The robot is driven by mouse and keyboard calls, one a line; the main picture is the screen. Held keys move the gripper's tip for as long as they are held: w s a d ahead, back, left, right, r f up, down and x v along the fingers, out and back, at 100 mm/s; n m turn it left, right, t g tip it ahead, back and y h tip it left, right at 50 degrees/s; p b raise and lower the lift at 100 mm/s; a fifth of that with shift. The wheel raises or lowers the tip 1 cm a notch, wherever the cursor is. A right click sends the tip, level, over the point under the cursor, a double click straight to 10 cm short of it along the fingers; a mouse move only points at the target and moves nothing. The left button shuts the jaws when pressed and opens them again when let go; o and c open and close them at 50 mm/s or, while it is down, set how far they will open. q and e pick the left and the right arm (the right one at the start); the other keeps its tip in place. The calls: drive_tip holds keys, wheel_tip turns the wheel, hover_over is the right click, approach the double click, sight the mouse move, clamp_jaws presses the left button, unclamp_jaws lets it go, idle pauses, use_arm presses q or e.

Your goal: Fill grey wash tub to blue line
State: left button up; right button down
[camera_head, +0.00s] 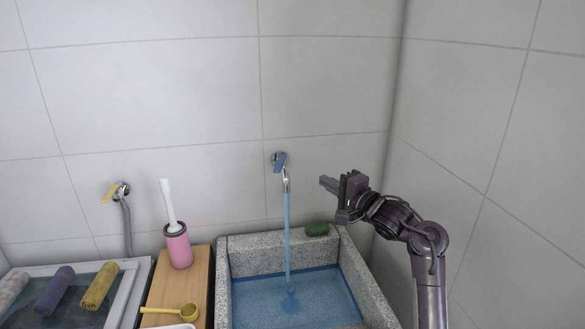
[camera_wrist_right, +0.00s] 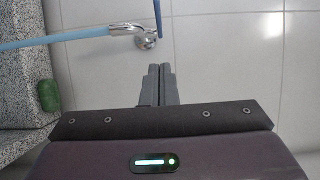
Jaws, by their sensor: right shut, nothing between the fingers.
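The grey speckled wash tub (camera_head: 250,243) stands low against the back wall. A blue line (camera_head: 330,268) runs along its inner wall, and the blue water (camera_head: 258,305) lies close to it; I cannot tell the exact gap. The wall tap (camera_head: 286,182) has a blue lever (camera_head: 280,163), and a water stream (camera_head: 287,230) falls from it into the tub. Tap (camera_wrist_right: 125,30), lever (camera_wrist_right: 157,18) and stream (camera_wrist_right: 50,37) also show in the right wrist view. My right gripper (camera_head: 328,184) is shut and empty, right of the tap and apart from it. My left gripper is out of view.
A green sponge or soap (camera_head: 317,230) lies on the tub's back rim. At left are a wooden stand (camera_head: 190,280) with a pink brush holder (camera_head: 178,246) and yellow scoop (camera_head: 185,312), another basin with rolled cloths (camera_head: 98,285), and a yellow-lever tap (camera_head: 115,190). A side wall bounds the right.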

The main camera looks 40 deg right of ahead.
drive_tip(key=p, duration=0.2)
approach(280, 163)
drive_tip(key=w+d, duration=0.3)
drive_tip(key=d, duration=0.1)
drive_tip(key=shift+w+a+f+p, duration=0.15)
drive_tip(key=shift+w+a+p, duration=0.15)
drive_tip(key=shift+w+a, duration=0.3)
drive_tip(key=shift+w+a+f+p, duration=0.25)
drive_tip(key=shift+w+a, duration=0.2)
drive_tip(key=shift+a, duration=0.3)
